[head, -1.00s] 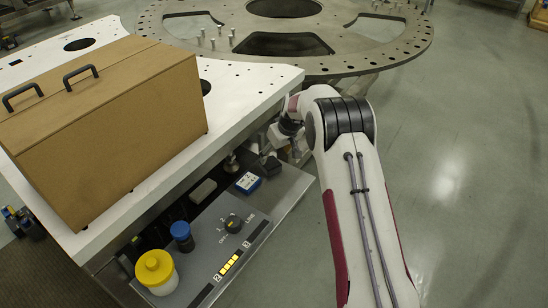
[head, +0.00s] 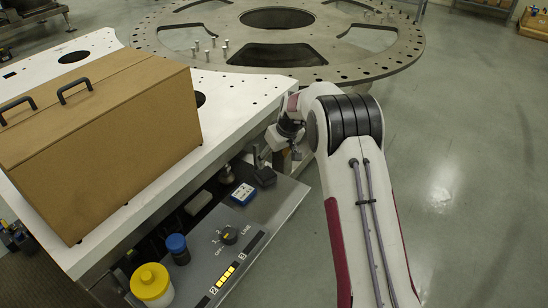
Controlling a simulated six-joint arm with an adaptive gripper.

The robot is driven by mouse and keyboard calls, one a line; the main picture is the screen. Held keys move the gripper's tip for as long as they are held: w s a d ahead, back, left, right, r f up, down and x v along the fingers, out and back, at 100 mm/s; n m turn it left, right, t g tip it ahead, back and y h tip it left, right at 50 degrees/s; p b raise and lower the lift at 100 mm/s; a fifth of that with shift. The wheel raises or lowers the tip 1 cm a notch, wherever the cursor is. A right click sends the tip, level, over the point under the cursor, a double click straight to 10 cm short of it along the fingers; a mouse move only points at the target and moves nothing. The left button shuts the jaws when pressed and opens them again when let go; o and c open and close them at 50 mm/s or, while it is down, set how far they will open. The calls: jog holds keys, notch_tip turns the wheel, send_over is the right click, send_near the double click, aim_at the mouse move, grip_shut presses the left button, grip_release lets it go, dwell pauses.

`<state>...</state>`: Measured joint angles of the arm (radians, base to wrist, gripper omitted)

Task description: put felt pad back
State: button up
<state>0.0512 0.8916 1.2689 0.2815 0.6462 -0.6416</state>
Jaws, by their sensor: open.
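A small light grey block (head: 198,202), possibly the felt pad, lies on the grey lower shelf (head: 268,212) beneath the edge of the white table. I cannot tell its material. My gripper (head: 295,153) is only partly visible at the end of my arm, beside the right edge of the white table and above the far end of the shelf. It is open, and I see nothing held in it. It is apart from the grey block, up and to the right of it in the picture. Its fingers are small and partly hidden.
A blue-and-white box (head: 243,194), a dark block (head: 264,176), a blue-capped jar (head: 177,248) and a yellow-lidded jar (head: 151,283) stand on the shelf by a rotary knob (head: 229,235). A brown case (head: 110,145) covers much of the white table (head: 235,100). The round turret plate (head: 375,62) lies beyond.

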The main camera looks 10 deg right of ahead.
dwell(0.3)
jog(key=s+r+m, duration=0.2)
jog(key=s+r, duration=2)
jog(key=r, duration=0.2)
jog(key=s+m+t+h, duration=0.1)
jog(key=s+m, duration=0.1)
jog(key=s, duration=2.6)
jog(key=shift+d+m+t+h, duration=0.3)
jog(key=shift+d+h, duration=0.05)
jog(key=shift+h, duration=0.05)
